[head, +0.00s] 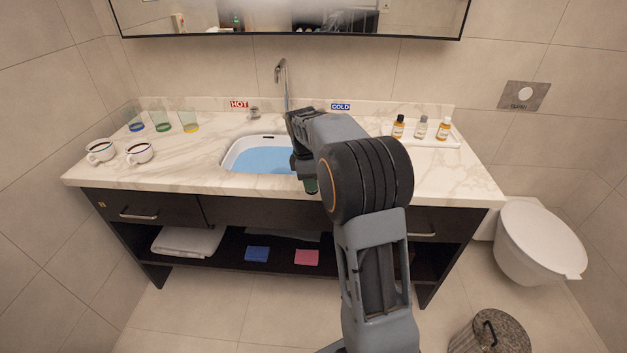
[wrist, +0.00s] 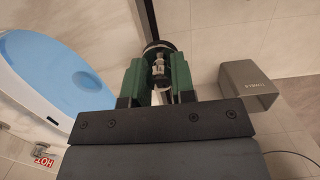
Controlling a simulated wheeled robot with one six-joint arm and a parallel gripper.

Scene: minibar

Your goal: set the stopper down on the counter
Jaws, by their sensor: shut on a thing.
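My gripper (wrist: 160,78) has green fingers and is shut on the stopper (wrist: 159,62), a small piece with a metal knob and a dark round rim. In the head view my gripper (head: 309,184) points down by the counter's front edge, just right of the basin. The stopper is hidden there behind my arm. The white marble counter (head: 225,178) runs along the wall. In the wrist view the stopper appears right of the basin, near the counter's edge; its height cannot be told.
The basin (head: 228,158) holds blue water, with a tap (head: 284,85) behind it. Two cups (head: 139,153) and several glasses (head: 162,121) stand at left. Small bottles (head: 420,128) stand on a tray at right. Bare counter lies left of the basin and at front right.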

